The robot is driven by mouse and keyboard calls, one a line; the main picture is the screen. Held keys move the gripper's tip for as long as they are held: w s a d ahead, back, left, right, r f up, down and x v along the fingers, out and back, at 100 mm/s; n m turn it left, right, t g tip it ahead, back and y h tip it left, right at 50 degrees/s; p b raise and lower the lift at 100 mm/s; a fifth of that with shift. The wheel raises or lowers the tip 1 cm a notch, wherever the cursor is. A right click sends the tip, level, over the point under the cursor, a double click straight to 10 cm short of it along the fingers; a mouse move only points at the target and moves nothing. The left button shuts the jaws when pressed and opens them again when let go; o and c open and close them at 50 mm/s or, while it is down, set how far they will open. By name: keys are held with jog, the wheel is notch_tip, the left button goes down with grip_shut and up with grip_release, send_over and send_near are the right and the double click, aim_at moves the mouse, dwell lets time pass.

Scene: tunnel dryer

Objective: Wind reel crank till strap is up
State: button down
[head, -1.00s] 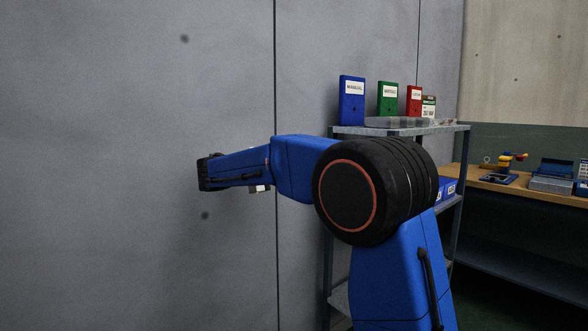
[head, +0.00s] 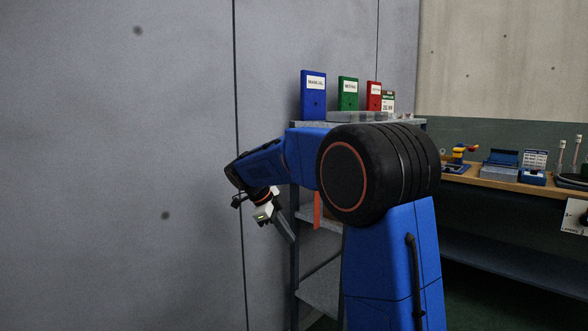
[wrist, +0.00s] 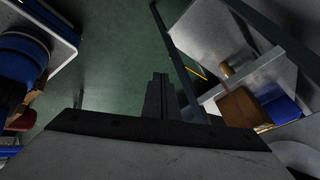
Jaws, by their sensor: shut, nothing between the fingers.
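No reel, crank or strap can be made out in either view. My gripper (head: 288,232) hangs below my bent wrist in the head view, pointing down and to the right, in front of the shelf unit. In the wrist view my gripper (wrist: 160,82) shows as two dark fingers close together, shut and empty, over the green floor. My own arm hides part of the shelf unit in the head view.
A grey shelf unit (head: 318,290) stands beside the grey panel wall (head: 120,180). It holds blue (head: 313,97), green (head: 347,96) and red (head: 374,97) binders. A wooden workbench (head: 485,182) with tools is at right. The wrist view shows a brown box (wrist: 238,106) on a shelf.

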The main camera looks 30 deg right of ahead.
jog(key=s+a+f+y, duration=0.3)
jog(key=a+f+y, duration=0.15)
jog(key=y, duration=0.35)
jog(key=w+d+r+m+t+y, duration=0.1)
jog(key=w+d+r+t+y, duration=0.25)
jog(key=r+t, duration=0.2)
jog(key=w+d+r+m+t+y, duration=0.2)
jog(key=w+r+t+y, duration=0.2)
jog(key=r+t, duration=0.15)
jog(key=d+r+m+t+h, duration=0.3)
jog(key=d+r+t, duration=0.2)
jog(key=d+r, duration=0.45)
jog(key=w+d+f+x, duration=0.1)
jog(key=d+x, duration=0.1)
jog(key=x, duration=0.8)
jog(key=shift+t, duration=0.3)
jog(key=shift+s+d+r, duration=0.1)
jog(key=shift+s+r, duration=0.1)
jog(key=shift+r, duration=0.5)
jog(key=shift+s+d+r, duration=0.1)
jog(key=shift+s+r, duration=0.15)
jog(key=shift+r, duration=0.45)
jog(key=shift+s+d+r, duration=0.1)
jog(key=shift+s+r, duration=0.1)
jog(key=shift+r, duration=0.5)
jog(key=shift+s+r+t, duration=0.15)
jog(key=shift+s+t, duration=0.05)
jog(key=shift+t, duration=0.5)
